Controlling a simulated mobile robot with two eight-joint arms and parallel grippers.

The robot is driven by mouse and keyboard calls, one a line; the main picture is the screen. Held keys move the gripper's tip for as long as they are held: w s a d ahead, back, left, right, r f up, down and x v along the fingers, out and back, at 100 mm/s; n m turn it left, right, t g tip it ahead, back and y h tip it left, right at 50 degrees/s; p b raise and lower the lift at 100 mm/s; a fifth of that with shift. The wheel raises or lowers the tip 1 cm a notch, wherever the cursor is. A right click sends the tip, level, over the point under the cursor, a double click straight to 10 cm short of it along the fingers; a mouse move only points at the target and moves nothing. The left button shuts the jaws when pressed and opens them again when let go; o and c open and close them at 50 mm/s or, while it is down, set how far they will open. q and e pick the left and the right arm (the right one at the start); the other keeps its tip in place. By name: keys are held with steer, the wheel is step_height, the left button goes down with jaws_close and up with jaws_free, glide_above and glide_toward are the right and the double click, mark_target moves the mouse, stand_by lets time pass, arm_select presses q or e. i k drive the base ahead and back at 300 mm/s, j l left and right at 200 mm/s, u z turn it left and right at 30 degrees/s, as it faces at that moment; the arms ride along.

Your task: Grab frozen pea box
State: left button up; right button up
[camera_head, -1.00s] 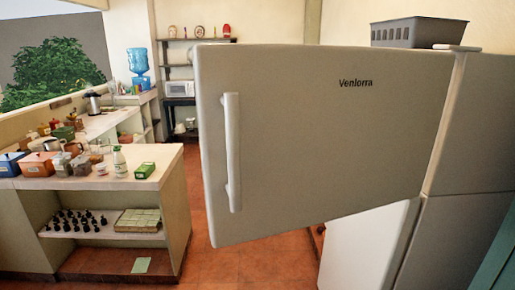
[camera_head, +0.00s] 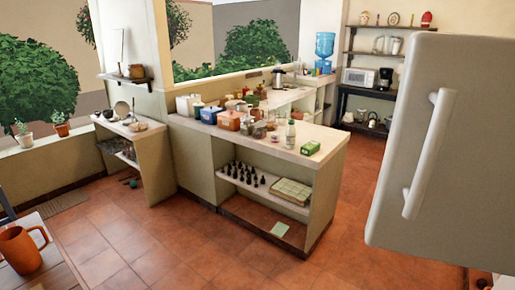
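A small green box (camera_head: 310,148) lies on the near right corner of the counter top (camera_head: 325,138). I cannot read its label, so I cannot tell whether it is the frozen pea box. The white fridge door (camera_head: 425,150) with its vertical handle (camera_head: 428,152) fills the right side of the view. It stands swung out, and the inside of the fridge is hidden. Neither of my grippers is in view.
The counter also carries a blue box (camera_head: 209,115), an orange box (camera_head: 229,121) and a white bottle (camera_head: 290,134). An orange mug (camera_head: 20,250) stands on a table at the lower left. The tiled floor (camera_head: 190,262) in front is clear.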

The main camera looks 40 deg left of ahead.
mark_target(309, 149)
steer(key=u, duration=0.85)
steer(key=i+z, duration=0.1)
steer(key=z, duration=0.3)
steer(key=j+z, duration=0.1)
steer(key=z, duration=0.3)
steer(key=i+j+z, duration=0.1)
steer(key=z, duration=0.35)
steer(key=j+z, duration=0.1)
steer(key=z, duration=0.3)
steer(key=i+j+z, duration=0.1)
steer(key=z, duration=0.3)
steer(key=j+z, duration=0.5)
steer(key=j, duration=0.6)
steer(key=j+z, duration=0.15)
steer(key=j, duration=1)
steer(key=j+u, duration=0.3)
steer(key=j, duration=0.15)
steer(key=i+j+u, duration=0.15)
steer(key=j+u, duration=0.3)
steer(key=u, duration=0.8)
steer(key=i+j+u, duration=0.1)
steer(key=u, duration=0.8)
steer(key=i+l+u, duration=0.1)
steer(key=i+u, duration=0.25)
steer(key=i+l+u, duration=0.1)
steer(key=u, duration=0.25)
steer(key=i+l+u, duration=0.2)
steer(key=u, duration=0.15)
